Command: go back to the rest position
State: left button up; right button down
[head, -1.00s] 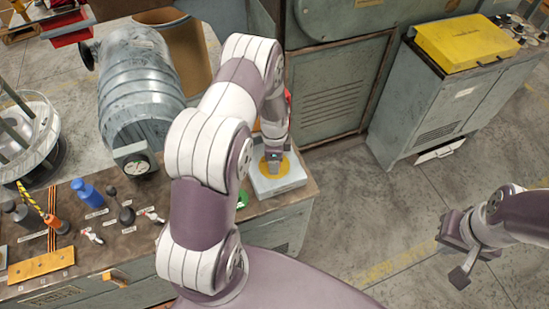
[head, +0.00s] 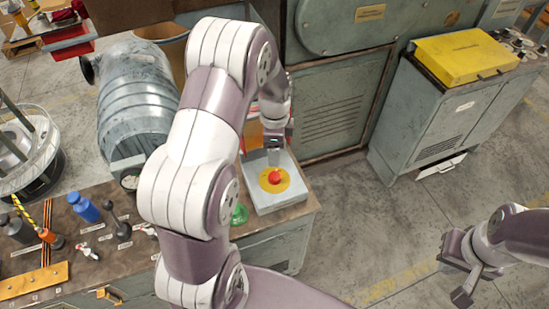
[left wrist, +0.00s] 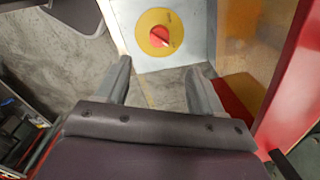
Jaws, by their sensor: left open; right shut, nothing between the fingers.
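My left arm reaches over the bench, and its gripper (head: 275,150) hangs just behind the red emergency-stop button (head: 274,177). In the left wrist view the fingers of this gripper (left wrist: 160,78) are apart with nothing between them. The button shows there too (left wrist: 159,37), on a yellow disc beyond the fingertips and apart from them. It sits on a pale grey box (head: 286,198) at the bench's right end. My right gripper (head: 463,292) is at the lower right over open floor, shut and empty.
The bench (head: 302,212) carries a blue bottle (head: 84,207), small labelled tools and a green item (head: 240,214) beside my left arm. A large grey ribbed drum (head: 138,105) stands behind it. A grey cabinet with a yellow lid (head: 465,52) stands at right. The floor between is clear.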

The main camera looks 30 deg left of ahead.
pick_arm(q)
jog(key=shift+r, duration=0.25)
dwell(0.3)
jog(key=s+d+r+n, duration=0.3)
jog(key=s+d+n, duration=0.1)
jog(key=s+n, duration=0.2)
jog(key=s+d+r+n+t, duration=0.1)
jog(key=s+d+r+n, duration=0.3)
jog(key=s+n, duration=0.2)
jog(key=shift+s+n, duration=0.3)
jog(key=shift+s, duration=0.7)
jog(key=shift+s+d, duration=0.1)
jog(key=shift+d, duration=0.05)
